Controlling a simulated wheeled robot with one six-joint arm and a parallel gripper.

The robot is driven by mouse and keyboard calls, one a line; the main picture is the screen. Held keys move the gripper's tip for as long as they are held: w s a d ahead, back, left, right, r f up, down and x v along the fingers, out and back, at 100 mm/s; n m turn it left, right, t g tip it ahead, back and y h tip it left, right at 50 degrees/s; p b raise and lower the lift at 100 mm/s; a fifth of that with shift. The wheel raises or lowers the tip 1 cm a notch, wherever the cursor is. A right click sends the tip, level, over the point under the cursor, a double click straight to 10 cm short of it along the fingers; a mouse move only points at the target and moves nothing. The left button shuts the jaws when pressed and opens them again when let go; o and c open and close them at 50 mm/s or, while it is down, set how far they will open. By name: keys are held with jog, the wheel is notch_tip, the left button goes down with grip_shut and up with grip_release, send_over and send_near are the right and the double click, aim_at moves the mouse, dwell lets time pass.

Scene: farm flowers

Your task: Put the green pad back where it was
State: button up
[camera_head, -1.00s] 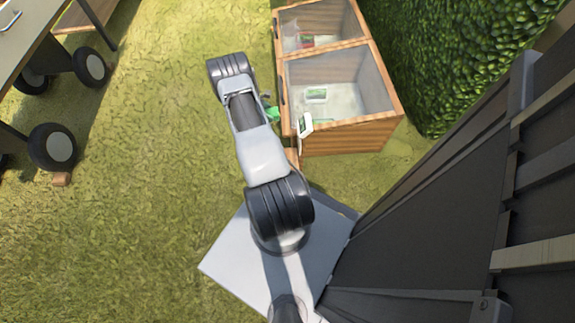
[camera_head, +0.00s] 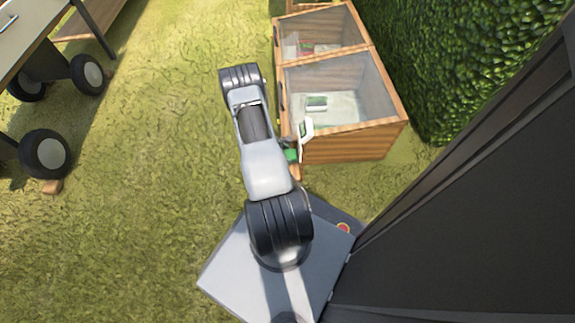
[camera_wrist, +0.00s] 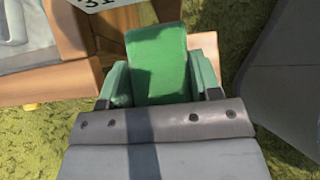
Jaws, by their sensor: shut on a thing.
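The green pad (camera_wrist: 157,65) stands between the fingers of my gripper (camera_wrist: 160,88) in the wrist view, and my gripper is shut on it. The finger parts on both sides are also green. In the head view a small green patch (camera_head: 291,155) shows beside my arm, at the front left corner of the wooden box; my arm hides most of the gripper there. A wooden ledge (camera_wrist: 207,42) shows behind the pad in the wrist view; whether the pad touches it I cannot tell.
The wooden box (camera_head: 350,146) has clear panes and two compartments; a small white and green item (camera_head: 316,103) lies inside. A white sign (camera_head: 306,128) stands at its left edge, close to my gripper. A hedge (camera_head: 440,60) is at right. A wheeled table (camera_head: 25,35) is at left, with open grass between.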

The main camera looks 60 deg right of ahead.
jog(key=shift+s+a+f, duration=0.15)
jog(key=shift+s+f, duration=0.2)
jog(key=shift+f, duration=0.1)
jog(key=f+b, duration=0.1)
jog(key=f, duration=0.1)
jog(key=s+f+b, duration=0.1)
jog(key=shift+a+f, duration=0.2)
jog(key=shift+f, duration=0.15)
jog(key=shift+w+f, duration=0.1)
jog(key=shift+f, duration=0.1)
jog(key=shift+f, duration=0.15)
jog(key=o, duration=1)
jog(key=shift+c, duration=0.2)
